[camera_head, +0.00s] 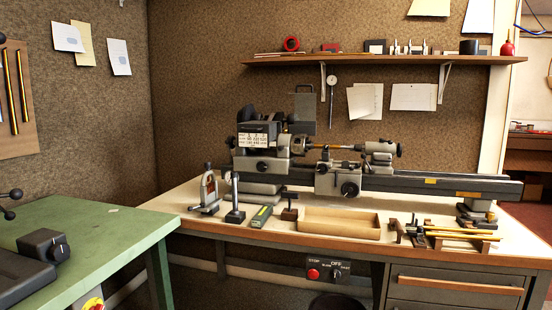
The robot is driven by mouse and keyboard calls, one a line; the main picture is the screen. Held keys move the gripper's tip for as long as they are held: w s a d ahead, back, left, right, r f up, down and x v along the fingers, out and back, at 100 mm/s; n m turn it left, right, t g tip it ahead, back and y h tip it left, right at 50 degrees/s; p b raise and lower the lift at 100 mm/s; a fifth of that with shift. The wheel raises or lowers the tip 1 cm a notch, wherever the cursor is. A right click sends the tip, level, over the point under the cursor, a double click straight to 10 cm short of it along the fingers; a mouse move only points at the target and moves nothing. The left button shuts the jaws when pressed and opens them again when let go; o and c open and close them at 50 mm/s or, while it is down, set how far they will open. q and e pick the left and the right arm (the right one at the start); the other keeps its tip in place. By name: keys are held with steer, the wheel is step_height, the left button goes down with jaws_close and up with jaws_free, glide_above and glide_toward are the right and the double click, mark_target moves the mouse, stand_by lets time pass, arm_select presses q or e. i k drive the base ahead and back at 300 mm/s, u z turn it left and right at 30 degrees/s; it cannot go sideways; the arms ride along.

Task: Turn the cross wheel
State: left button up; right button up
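A small grey and black lathe (400,181) stands on the wooden workbench against the back wall. A round black wheel (350,189) sits on the front of its carriage (327,180) and looks like the cross wheel. Its handle detail is too small to make out. Another dark round knob (262,166) is on the front of the headstock (257,140). A brass-coloured rod (332,147) runs between headstock and tailstock (379,152). Neither of my grippers shows in the head view, and nothing is touching the wheel.
On the bench front stand a grey press-like tool (208,193), a dark stand (235,205), a shallow wooden tray (340,226) and a rack with brass tubes (455,235). A green bench (100,230) is at left. A switch box (328,270) hangs below the bench edge.

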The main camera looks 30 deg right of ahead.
mark_target(323, 168)
steer(key=z, duration=0.55)
steer(key=i, duration=1.55)
steer(key=z, duration=1)
